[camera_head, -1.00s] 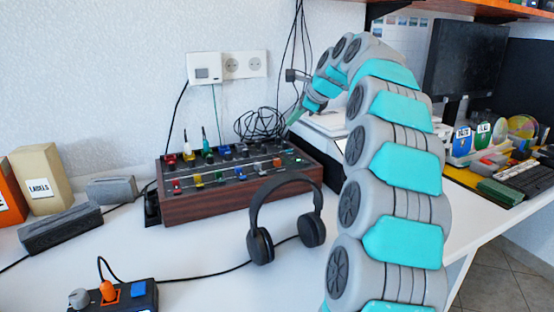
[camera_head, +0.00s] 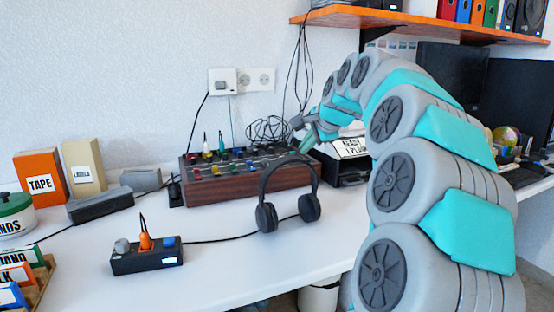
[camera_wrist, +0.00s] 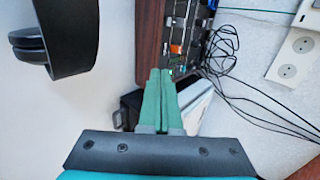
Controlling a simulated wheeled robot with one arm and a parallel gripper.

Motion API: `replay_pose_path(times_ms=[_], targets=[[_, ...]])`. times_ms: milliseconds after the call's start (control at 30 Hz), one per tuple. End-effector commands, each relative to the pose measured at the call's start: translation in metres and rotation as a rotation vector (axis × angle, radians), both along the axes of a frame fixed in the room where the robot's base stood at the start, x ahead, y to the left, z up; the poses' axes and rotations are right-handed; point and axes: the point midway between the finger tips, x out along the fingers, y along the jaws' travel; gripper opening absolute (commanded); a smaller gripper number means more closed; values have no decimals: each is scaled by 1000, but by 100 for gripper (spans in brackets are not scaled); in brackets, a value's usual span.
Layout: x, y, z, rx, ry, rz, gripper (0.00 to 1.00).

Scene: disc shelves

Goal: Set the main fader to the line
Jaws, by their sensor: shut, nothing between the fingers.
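The mixer (camera_head: 240,187) is a wood-sided box with a dark top, several coloured faders and knobs, standing against the wall in the head view. In the wrist view its right end (camera_wrist: 151,35) shows at the top, with an orange fader cap (camera_wrist: 176,49) on the panel. My gripper (camera_wrist: 160,72) has green fingers, closed together and empty, pointing at the mixer's end near that cap. In the head view my gripper (camera_head: 307,142) is above the mixer's right end. I cannot tell whether the fingertips touch anything. The line is too small to make out.
Headphones (camera_head: 265,214) stand in front of the mixer's right part. A printer (camera_head: 346,165) with a sign is right of it. Black cables (camera_head: 268,130) lie behind. The front middle of the table is clear.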

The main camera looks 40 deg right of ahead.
Motion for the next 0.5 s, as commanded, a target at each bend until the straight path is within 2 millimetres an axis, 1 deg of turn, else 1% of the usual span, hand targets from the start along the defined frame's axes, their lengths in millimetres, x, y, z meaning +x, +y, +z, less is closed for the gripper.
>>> replay_pose_path(times_ms=[133,267,500], targets=[[8,-2,-7,2,2,0,0],[21,-4,-19,5,4,2,0],[53,-12,-49,6,3,1,0]])
